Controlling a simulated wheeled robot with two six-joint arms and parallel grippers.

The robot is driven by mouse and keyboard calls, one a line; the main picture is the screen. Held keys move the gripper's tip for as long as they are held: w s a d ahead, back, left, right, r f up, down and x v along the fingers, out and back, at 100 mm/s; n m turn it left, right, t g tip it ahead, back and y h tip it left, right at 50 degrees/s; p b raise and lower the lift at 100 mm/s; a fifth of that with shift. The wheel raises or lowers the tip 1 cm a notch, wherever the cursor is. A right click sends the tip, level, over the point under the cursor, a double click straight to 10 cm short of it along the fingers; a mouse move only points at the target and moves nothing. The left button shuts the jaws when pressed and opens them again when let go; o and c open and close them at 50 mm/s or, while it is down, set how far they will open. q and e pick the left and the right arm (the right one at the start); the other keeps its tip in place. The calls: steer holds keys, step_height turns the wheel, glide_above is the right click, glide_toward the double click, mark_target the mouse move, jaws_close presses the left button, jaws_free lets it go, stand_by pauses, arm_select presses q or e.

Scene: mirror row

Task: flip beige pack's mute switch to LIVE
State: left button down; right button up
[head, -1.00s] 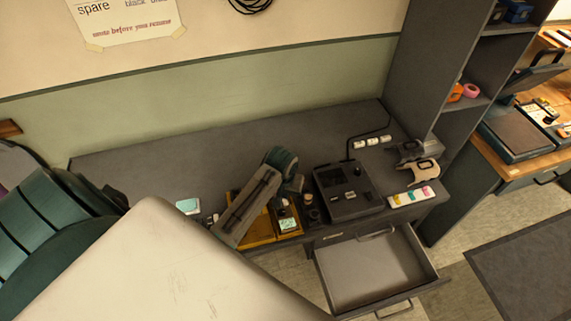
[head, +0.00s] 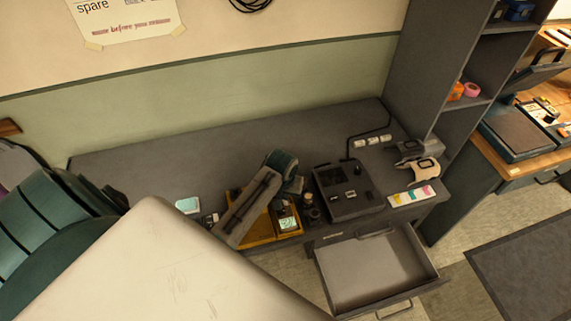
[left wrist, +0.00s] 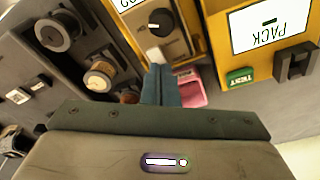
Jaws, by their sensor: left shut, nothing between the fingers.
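In the left wrist view a beige-grey pack (left wrist: 178,42) stands in a yellow holder (left wrist: 205,30), with a black knob (left wrist: 160,22) and a small pale lever (left wrist: 155,55) on its face. I take it to be the beige pack and its switch; no LIVE marking is readable. My left gripper (left wrist: 160,72) is shut and empty, its blue-grey fingertips right at the lever; I cannot tell whether they touch. In the head view my left gripper (head: 296,187) hangs over the yellow holder (head: 262,229), and my forearm hides part of it. My right gripper is not in view.
A dark control box (head: 347,190) stands right of the holder. Black and tan knobs (left wrist: 98,80) sit close beside my fingers. A drawer (head: 375,270) hangs open in front. The desk's back left is clear.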

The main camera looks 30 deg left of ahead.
arm_select(q)
steer(key=shift+f, duration=0.15)
steer(key=shift+s, duration=0.1)
steer(key=shift+r+p, duration=0.85)
steer(key=shift+r, duration=2.7)
steer(key=shift+f, duration=0.1)
